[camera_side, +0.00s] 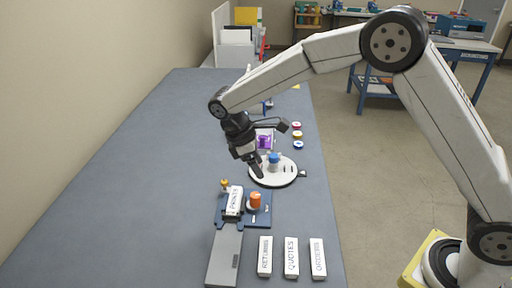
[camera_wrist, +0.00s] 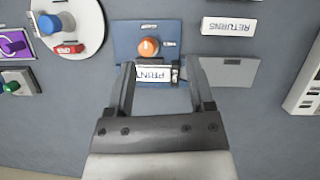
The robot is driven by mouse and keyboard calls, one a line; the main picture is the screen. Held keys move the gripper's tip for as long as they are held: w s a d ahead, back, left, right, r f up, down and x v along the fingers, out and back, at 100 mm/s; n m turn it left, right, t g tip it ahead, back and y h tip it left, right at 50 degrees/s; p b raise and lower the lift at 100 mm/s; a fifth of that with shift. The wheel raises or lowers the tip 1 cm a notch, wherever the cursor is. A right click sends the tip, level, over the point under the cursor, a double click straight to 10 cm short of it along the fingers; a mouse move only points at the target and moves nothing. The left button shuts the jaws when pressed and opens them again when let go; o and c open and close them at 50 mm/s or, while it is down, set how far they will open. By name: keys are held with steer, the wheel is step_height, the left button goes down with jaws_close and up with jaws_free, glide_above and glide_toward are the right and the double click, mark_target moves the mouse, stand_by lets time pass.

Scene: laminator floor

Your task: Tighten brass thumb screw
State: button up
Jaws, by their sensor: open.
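The brass thumb screw (camera_side: 224,184) stands upright at the upper left of the blue fixture (camera_side: 263,213) in the side view. In the wrist view I cannot make it out; my left finger may cover it. A white lettered plate (camera_side: 234,201) lies on the fixture beside the screw, and also shows in the wrist view (camera_wrist: 153,72). An orange knob (camera_side: 255,200) stands on the fixture's other side, also in the wrist view (camera_wrist: 149,46). My gripper (camera_side: 258,172) is open and empty, raised above the bench. In the wrist view its fingers (camera_wrist: 160,85) straddle the plate's image.
A white round dial with a blue knob (camera_side: 273,162) sits behind the fixture. A grey strip (camera_side: 225,258) runs toward the front. Lettered blocks, including RETURNS (camera_side: 265,256), lie at front right. The bench's left side is clear.

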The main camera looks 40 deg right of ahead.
steer(key=m+t+y, duration=0.5)
steer(key=t+y, duration=0.1)
steer(key=t, duration=0.1)
glide_toward(225, 181)
steer(key=shift+w+a+f, duration=0.25)
steer(key=shift+x, duration=3.85)
steer(key=shift+s+d, duration=0.1)
